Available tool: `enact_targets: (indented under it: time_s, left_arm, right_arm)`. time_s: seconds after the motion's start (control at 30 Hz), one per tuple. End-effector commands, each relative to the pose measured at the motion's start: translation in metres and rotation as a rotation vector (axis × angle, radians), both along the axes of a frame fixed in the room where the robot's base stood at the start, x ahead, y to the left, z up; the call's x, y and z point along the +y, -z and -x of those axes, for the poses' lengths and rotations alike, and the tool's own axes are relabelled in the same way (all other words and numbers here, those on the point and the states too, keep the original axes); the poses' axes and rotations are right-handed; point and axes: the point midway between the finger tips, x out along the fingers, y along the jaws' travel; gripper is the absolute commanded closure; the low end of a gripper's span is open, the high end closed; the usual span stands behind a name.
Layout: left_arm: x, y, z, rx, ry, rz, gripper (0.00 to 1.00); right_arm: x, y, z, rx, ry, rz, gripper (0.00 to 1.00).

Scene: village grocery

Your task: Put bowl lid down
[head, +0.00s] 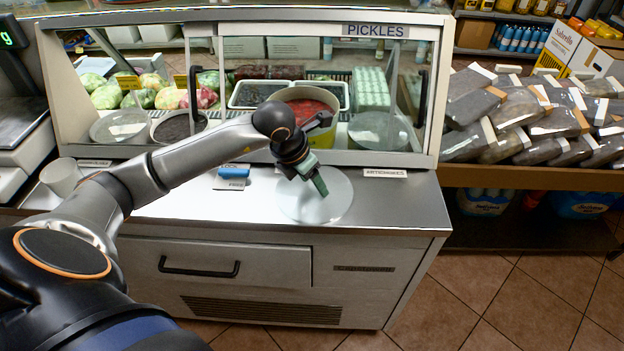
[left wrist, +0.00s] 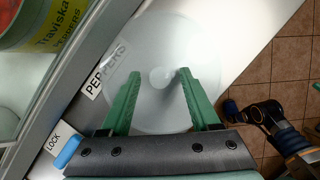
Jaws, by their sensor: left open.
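The bowl lid (head: 332,208) is a round, clear disc lying flat on the metal counter in front of the display case. It also shows in the left wrist view (left wrist: 150,110), with its small pale knob (left wrist: 161,78) near the fingertips. My left gripper (head: 318,186) is over the lid, fingers pointing down. In the left wrist view its green fingers (left wrist: 159,76) are open, apart on either side of the knob, with nothing held. The fingers hide part of the lid.
A PEPPERS card (left wrist: 92,83) and a blue lock (left wrist: 68,152) are left of the lid. The counter (head: 405,205) is clear to its right.

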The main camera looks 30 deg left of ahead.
Motion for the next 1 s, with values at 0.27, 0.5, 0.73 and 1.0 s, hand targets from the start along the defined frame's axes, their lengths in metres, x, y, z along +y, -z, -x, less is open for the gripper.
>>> enact_targets:
  time_s: [0.27,0.5,0.73,1.0]
  left_arm:
    - [0.001,-0.011,0.002,-0.003,0.0,-0.001,0.37]
    - [0.006,-0.057,0.02,-0.006,-0.001,-0.004,0.37]
    - [0.01,-0.097,0.037,-0.003,-0.001,-0.001,0.37]
    - [0.011,-0.114,0.045,0.0,0.0,-0.001,0.37]
  right_arm:
    - [0.0,-0.005,-0.001,-0.005,0.0,-0.001,0.68]
    - [0.0,-0.005,-0.001,-0.005,0.001,0.0,0.68]
    - [0.0,-0.004,0.0,-0.004,0.001,0.0,0.68]
    - [-0.001,-0.004,0.0,-0.003,0.002,0.001,0.68]
